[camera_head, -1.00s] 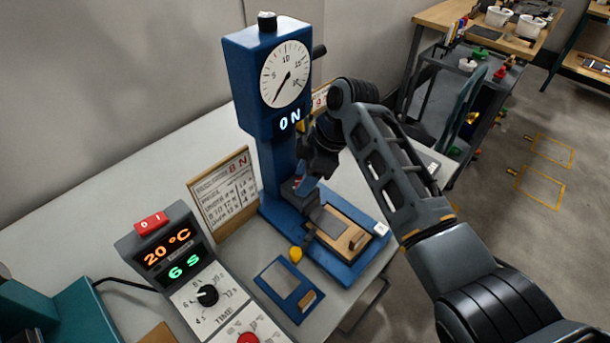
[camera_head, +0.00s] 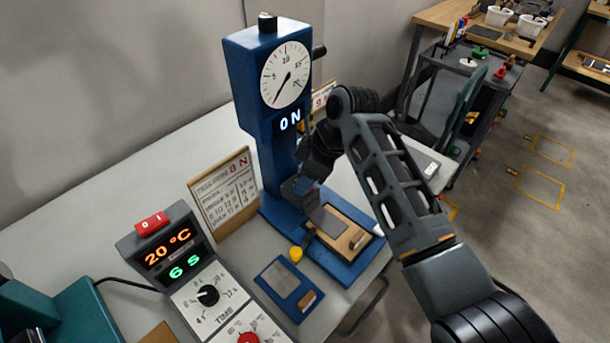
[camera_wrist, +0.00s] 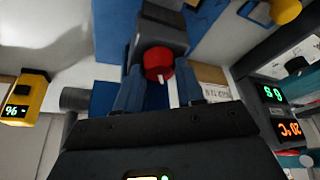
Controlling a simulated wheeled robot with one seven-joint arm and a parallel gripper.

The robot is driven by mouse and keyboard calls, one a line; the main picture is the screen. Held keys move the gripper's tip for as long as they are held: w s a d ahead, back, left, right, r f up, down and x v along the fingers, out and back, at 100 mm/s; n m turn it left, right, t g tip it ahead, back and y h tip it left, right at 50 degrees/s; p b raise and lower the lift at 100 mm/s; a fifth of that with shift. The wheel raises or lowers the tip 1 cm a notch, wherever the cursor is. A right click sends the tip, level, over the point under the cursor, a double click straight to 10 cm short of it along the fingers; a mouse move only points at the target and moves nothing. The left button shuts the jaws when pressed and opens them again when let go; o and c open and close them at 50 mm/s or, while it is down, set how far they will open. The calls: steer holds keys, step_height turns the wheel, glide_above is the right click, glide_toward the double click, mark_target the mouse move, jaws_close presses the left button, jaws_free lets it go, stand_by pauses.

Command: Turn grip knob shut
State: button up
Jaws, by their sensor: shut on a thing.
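The red grip knob (camera_wrist: 158,62) shows in the wrist view, on the front of a grey clamp block (camera_wrist: 160,32). A short pale mark is on its lower face. My gripper (camera_wrist: 159,74) has its two blue fingers on either side of the knob, shut on it. In the head view the grey clamp (camera_head: 299,190) is on the blue test stand (camera_head: 262,95), low on its column. My wrist is right beside the clamp there, and the knob and fingertips are hidden. The stand's dial (camera_head: 286,73) has a dark needle pointing down-left, and its display (camera_head: 290,120) reads 0 N.
A wooden block (camera_head: 357,238) sits on the stand's blue base below the clamp. A yellow knob (camera_head: 295,254) and a blue tray (camera_head: 283,283) are in front. A control box (camera_head: 170,250) stands at left, and a card (camera_head: 222,192) behind it.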

steer(key=m+t, duration=0.1)
steer(key=m, duration=0.2)
steer(key=m+t+h, duration=0.1)
steer(key=m, duration=0.3)
steer(key=shift+s+a+t, duration=0.1)
steer(key=shift+s+t, duration=0.05)
steer(key=shift+t, duration=0.15)
steer(key=m+h, duration=0.1)
steer(key=m, duration=0.3)
steer(key=shift+t, duration=0.4)
steer(key=shift+a+m+t+h, duration=0.15)
steer(key=shift+m+h, duration=0.3)
steer(key=shift+m, duration=0.55)
steer(key=shift+d+m+t+h, duration=0.15)
steer(key=shift+m+h, duration=0.3)
steer(key=shift+m, duration=0.55)
steer(key=shift+a, duration=0.1)
steer(key=o, duration=1)
steer(key=shift+o, duration=0.2)
steer(key=v, duration=0.8)
steer(key=shift+b, duration=0.45)
steer(key=shift+f, duration=0.1)
